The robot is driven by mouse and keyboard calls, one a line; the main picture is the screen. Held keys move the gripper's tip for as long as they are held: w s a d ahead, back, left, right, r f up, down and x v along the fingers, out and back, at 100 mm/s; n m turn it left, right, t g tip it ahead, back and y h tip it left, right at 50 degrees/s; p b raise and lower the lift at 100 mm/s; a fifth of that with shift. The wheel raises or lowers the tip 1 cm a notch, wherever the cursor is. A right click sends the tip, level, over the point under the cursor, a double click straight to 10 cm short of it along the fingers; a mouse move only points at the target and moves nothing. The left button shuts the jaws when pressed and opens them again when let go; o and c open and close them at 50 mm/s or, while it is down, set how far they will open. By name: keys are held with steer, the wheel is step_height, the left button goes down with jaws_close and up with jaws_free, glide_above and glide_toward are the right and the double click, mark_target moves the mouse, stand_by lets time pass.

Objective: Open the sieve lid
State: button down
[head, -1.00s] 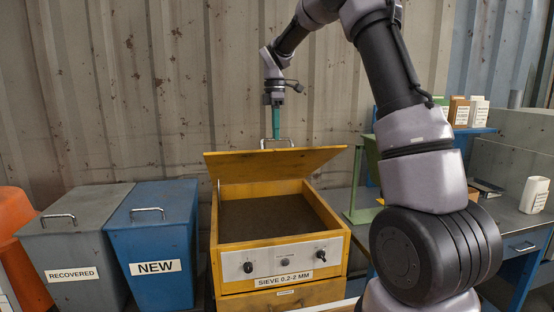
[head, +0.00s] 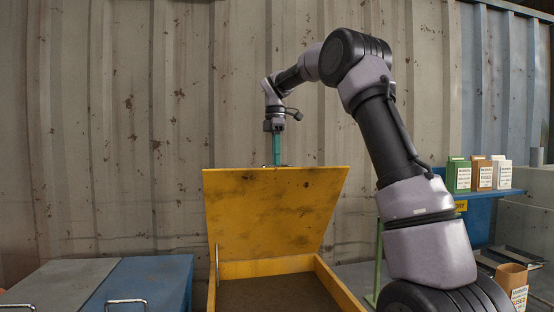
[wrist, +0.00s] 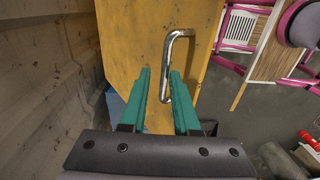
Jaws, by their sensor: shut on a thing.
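The yellow sieve lid (head: 275,215) is raised steeply from the sieve box and leans back above its rear edge. The open yellow sieve box (head: 342,285) shows at the bottom, with dark material (head: 275,295) inside. My gripper (head: 277,160) is at the lid's top edge, pointing down. In the wrist view, the green fingers of my gripper (wrist: 162,82) are shut on the lid's metal handle (wrist: 176,36), with the yellow lid (wrist: 130,40) behind it. In the head view the handle is mostly hidden. The sieve's front panel is out of view.
A corrugated wall (head: 130,130) stands close behind the lid. A grey bin (head: 55,280) and a blue bin (head: 150,278) stand at left. At right, several small boxes (head: 480,175) sit on a blue shelf, with an open container (head: 512,280) below.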

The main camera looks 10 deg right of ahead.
steer(key=shift+w+f, duration=0.2)
steer(key=shift+f, duration=0.5)
steer(key=shift+w+f, duration=0.15)
steer(key=shift+w, duration=0.1)
steer(key=c, duration=0.9)
jaws_free()
steer(key=shift+w, duration=0.15)
steer(key=r, duration=1.1)
steer(key=shift+w, duration=0.4)
